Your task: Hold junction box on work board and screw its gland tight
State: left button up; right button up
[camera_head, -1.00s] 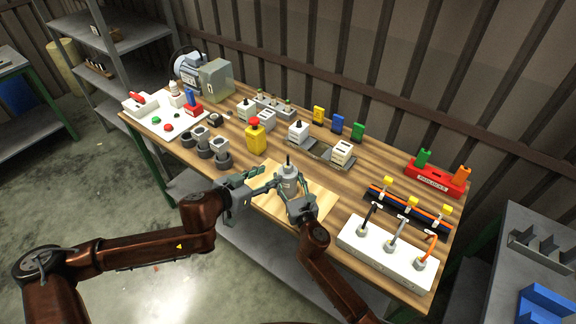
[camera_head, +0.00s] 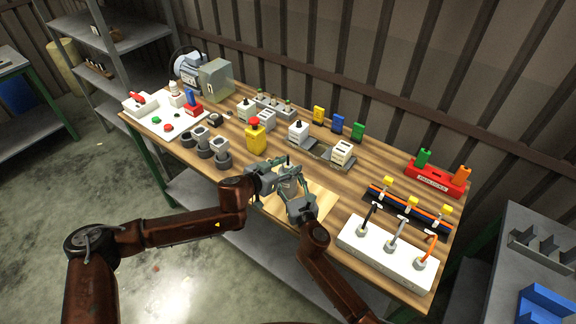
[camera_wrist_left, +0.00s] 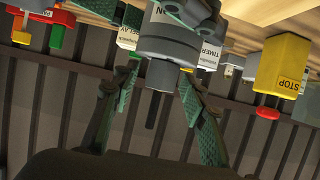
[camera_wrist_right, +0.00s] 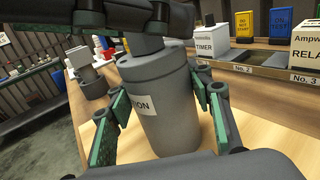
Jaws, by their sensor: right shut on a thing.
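The junction box (camera_head: 287,184) is a grey cylinder with a white label, standing upright on the pale work board (camera_head: 320,205). It fills the middle of the right wrist view (camera_wrist_right: 160,115). My right gripper (camera_head: 297,203) is shut on its body, one green-padded finger on each side. The grey gland (camera_wrist_left: 168,76) tops the box, with a dark stub beyond it. My left gripper (camera_wrist_left: 160,80) has its fingers spread on either side of the gland, with apparent gaps. In the head view, the left gripper (camera_head: 276,168) partly hides the box top.
A yellow stop-button box (camera_head: 256,139) stands behind and left of the board. A rail with white relays (camera_head: 342,153) lies behind. A white block with cables (camera_head: 385,252) is at right. Several grey rings (camera_head: 206,147) stand at left. The board's front is clear.

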pick_arm(q)
grip_shut()
dwell(0.3)
